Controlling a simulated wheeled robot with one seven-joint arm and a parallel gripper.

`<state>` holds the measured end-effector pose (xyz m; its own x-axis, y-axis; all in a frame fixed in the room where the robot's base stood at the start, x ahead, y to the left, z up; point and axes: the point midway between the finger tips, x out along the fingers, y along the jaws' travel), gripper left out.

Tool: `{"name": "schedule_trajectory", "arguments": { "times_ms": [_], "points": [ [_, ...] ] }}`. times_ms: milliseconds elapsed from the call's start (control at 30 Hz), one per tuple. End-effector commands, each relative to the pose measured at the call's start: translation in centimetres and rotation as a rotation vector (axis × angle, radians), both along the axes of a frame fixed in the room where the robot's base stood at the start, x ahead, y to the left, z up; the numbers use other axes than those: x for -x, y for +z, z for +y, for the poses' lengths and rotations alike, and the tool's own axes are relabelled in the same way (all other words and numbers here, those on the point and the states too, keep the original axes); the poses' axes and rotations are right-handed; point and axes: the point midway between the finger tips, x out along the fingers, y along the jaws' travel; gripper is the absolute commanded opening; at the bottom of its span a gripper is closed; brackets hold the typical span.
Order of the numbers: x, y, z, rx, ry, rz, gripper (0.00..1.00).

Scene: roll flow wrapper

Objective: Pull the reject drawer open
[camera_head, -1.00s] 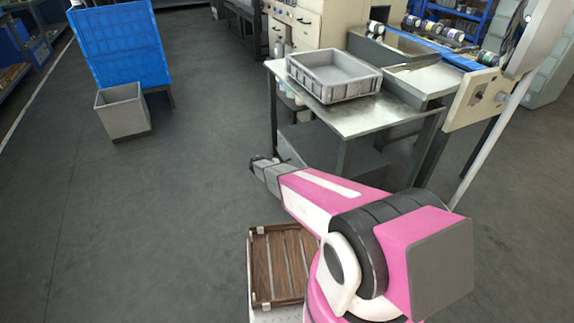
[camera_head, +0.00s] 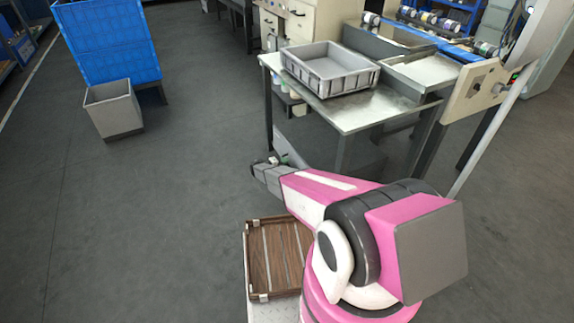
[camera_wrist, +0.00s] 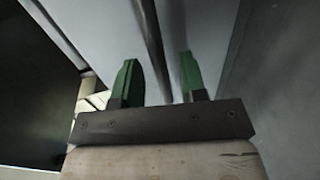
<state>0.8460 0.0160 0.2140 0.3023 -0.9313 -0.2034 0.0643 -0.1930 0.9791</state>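My gripper (camera_wrist: 160,84) shows in the wrist view with its two green fingers apart and nothing held between them. Pale flat panels and a dark narrow strip lie beyond the fingers. I cannot tell whether they belong to the reject drawer. In the head view my gripper (camera_head: 262,164) is at the end of the pink and white arm, over the floor in front of the steel table (camera_head: 352,116). A cream cabinet with drawers (camera_head: 299,30) and dark handles stands behind the table, well away from my gripper. Which drawer is the reject drawer is not clear.
A grey crate (camera_head: 344,84) sits on the steel table. A grey bin (camera_head: 116,110) stands at the left by a blue panel (camera_head: 108,40). A machine panel (camera_head: 480,90) and a slanted pole are at the right.

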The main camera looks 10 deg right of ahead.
Motion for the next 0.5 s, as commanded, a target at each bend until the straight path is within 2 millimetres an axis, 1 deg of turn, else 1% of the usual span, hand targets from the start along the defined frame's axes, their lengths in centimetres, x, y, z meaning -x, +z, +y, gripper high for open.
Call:
{"name": "schedule_trajectory", "arguments": {
  "times_ms": [100,200,500],
  "points": [
    [-0.4,-0.3,-1.1,0.000,0.000,0.000,0.39],
    [-0.5,-0.3,-1.5,-0.001,0.000,0.000,0.39],
    [-0.5,-0.4,-1.6,-0.001,0.000,0.000,0.39]
  ]
}}
